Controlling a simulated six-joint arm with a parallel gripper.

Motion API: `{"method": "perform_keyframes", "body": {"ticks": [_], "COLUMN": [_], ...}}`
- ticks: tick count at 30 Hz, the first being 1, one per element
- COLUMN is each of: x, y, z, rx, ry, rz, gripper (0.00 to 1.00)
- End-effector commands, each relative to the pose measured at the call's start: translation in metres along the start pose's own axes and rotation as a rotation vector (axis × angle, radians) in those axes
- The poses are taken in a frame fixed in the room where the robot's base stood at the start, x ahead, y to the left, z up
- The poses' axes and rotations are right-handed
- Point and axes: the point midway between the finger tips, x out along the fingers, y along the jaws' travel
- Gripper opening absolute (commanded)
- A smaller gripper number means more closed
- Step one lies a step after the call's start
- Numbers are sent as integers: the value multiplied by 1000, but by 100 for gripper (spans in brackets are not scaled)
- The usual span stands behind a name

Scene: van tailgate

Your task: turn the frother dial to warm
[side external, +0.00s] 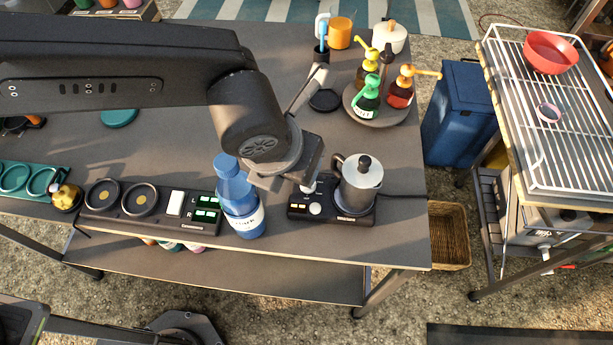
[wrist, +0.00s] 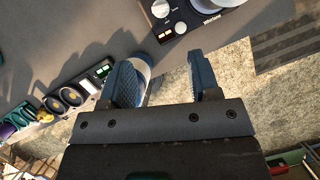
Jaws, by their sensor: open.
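The frother (side external: 330,212) is a black base near the table's front edge, with a metal jug (side external: 362,172) on its right part. Its round white dial (side external: 315,209) is left of the jug; a second pale knob shows beside my gripper. In the wrist view the base (wrist: 208,22) is at the top, with a ticked knob (wrist: 160,9), a smaller knob (wrist: 181,28) and amber lights. I cannot read the setting. My gripper (side external: 288,185) is open and empty, above and left of the frother. Its fingers (wrist: 160,68) show apart in the wrist view, not touching the dial.
A blue bottle (side external: 238,205) stands close left of my gripper; it is partly behind the left finger in the wrist view. A black panel (side external: 150,205) with two rings and green displays lies farther left. Pump bottles (side external: 400,95) stand on a round tray behind.

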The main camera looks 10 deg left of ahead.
Motion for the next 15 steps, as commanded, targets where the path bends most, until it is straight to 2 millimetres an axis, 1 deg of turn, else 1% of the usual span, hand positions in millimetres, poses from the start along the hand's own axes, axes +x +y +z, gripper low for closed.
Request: {"method": "perform_keyframes", "body": {"ticks": [5,8,15], "x": [17,34,84], "y": [0,0,0], "z": [-2,-2,-2], "rx": [-2,-1,-4], "ry": [-1,1,0], "rz": [-1,1,1], "gripper": [56,56,56]}}
